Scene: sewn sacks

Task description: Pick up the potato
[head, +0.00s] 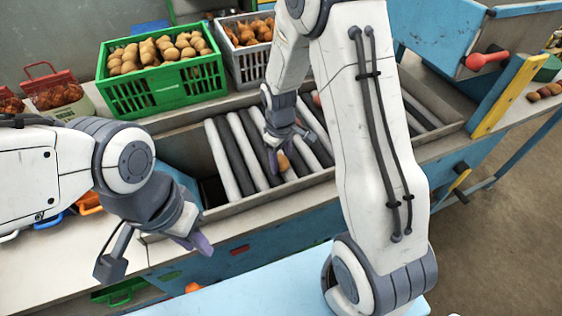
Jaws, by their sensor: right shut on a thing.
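A brown potato (284,163) is at the roller bed (232,150), between the fingertips of my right gripper (281,158). The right gripper points down and is shut on the potato, with its fingers hiding part of it. The potato is low over the rollers; I cannot tell whether it still touches them. My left gripper (196,242) hangs in front of the bench's front edge, away from the potato. Its purple fingers show from the side, so its opening is unclear.
Red net bags (55,93) stand at the far left. My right arm hides part of the roller bed.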

